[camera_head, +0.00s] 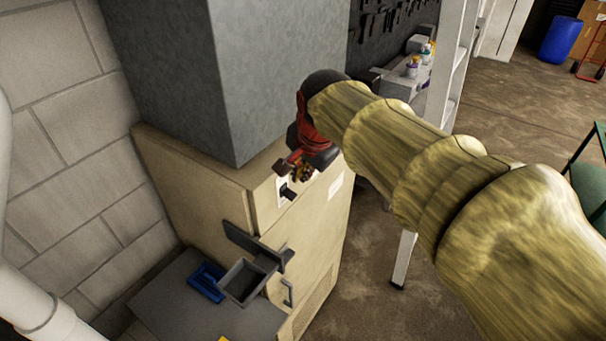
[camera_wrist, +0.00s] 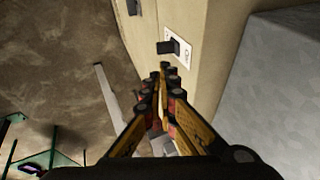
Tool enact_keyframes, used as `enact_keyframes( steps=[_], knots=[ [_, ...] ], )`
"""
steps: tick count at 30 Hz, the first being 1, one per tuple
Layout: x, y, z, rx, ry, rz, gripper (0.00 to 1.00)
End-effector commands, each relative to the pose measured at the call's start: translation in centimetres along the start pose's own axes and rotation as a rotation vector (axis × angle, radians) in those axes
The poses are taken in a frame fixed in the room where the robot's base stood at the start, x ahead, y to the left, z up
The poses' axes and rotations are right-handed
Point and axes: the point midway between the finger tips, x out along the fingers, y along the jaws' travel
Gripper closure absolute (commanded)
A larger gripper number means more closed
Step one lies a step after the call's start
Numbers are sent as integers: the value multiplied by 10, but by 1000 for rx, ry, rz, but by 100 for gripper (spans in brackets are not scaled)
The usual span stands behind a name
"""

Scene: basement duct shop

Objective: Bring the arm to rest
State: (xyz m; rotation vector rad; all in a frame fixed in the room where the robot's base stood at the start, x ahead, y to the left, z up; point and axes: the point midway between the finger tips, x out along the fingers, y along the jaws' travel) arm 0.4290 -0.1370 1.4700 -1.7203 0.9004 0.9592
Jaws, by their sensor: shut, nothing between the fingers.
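My gripper (camera_head: 297,168) is at the end of my outstretched arm, in front of the upper part of a beige cabinet. In the wrist view its two fingers (camera_wrist: 164,72) meet at the tips, shut with nothing between them. A dark switch (camera_head: 287,193) on a pale plate sits on the cabinet face, just below the gripper in the head view. In the wrist view the switch (camera_wrist: 168,47) lies just beyond the fingertips. I cannot tell whether the fingertips touch it.
The beige cabinet (camera_head: 320,235) carries a large grey duct (camera_head: 280,70). A small grey open box (camera_head: 243,280) and a blue item (camera_head: 206,281) are low at its left. A ladder (camera_head: 450,70) stands behind my arm. Open floor (camera_head: 385,295) lies right of the cabinet.

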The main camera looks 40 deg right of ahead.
Motion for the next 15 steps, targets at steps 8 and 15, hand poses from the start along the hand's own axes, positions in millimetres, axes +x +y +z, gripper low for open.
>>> enact_keyframes(
  steps=[8,15],
  knots=[
    [0,0,0,-1,0,0,100],
    [2,3,2,-169,-4,4,100]
  ],
)
